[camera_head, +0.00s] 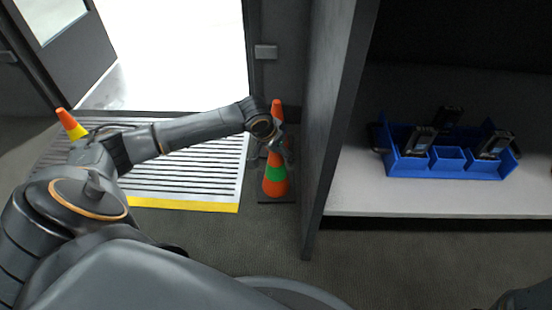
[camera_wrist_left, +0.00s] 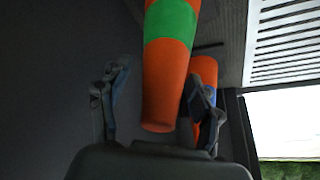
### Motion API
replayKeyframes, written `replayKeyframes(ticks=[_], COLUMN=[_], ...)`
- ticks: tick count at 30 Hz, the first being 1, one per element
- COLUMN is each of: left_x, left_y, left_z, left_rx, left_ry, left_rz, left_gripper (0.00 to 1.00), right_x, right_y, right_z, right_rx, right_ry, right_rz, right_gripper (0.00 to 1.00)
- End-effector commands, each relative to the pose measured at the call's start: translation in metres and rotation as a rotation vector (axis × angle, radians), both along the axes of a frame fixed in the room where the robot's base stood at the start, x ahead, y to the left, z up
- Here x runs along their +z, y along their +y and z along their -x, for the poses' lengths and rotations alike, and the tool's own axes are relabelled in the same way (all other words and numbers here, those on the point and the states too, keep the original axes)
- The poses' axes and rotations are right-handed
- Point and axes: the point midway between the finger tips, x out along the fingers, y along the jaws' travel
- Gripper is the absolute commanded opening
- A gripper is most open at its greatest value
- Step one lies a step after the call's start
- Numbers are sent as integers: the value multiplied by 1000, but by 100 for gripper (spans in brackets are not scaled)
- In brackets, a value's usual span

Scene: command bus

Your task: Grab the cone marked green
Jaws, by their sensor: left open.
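The cone marked green (camera_head: 275,178) is orange with a green band. It stands upright on the floor beside the grey partition, its upper part partly hidden by my gripper. My left gripper (camera_head: 279,146) is at its upper part, jaws open. In the left wrist view the green-banded cone (camera_wrist_left: 170,45) lies between the two spread fingers of the left gripper (camera_wrist_left: 156,76); I cannot tell whether either finger touches it. My right gripper is not in view.
Another orange cone (camera_wrist_left: 204,70) with a bit of blue shows behind the right finger. A yellow-banded cone (camera_head: 71,124) stands at the left. The grey partition (camera_head: 330,120) rises close right of the green-marked cone. A blue tray (camera_head: 410,167) with dark devices sits on the shelf.

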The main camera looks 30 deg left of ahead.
Motion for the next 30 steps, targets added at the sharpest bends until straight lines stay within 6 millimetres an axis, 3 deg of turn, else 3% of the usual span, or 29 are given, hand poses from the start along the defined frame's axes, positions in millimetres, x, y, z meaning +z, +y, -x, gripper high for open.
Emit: replayKeyframes(ticks=[2,12,23,30], left_x=[1,1,2,21], left_y=[0,0,0,0], left_z=[0,0,-1,-1], left_rx=[0,0,0,1], left_ry=[0,0,-2,-4], left_rz=[0,0,0,1], left_gripper=[64,0,0,0], right_x=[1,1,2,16], right_y=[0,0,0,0], right_z=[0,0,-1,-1], right_rx=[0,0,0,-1], right_ry=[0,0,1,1], right_rz=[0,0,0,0], right_gripper=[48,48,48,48])
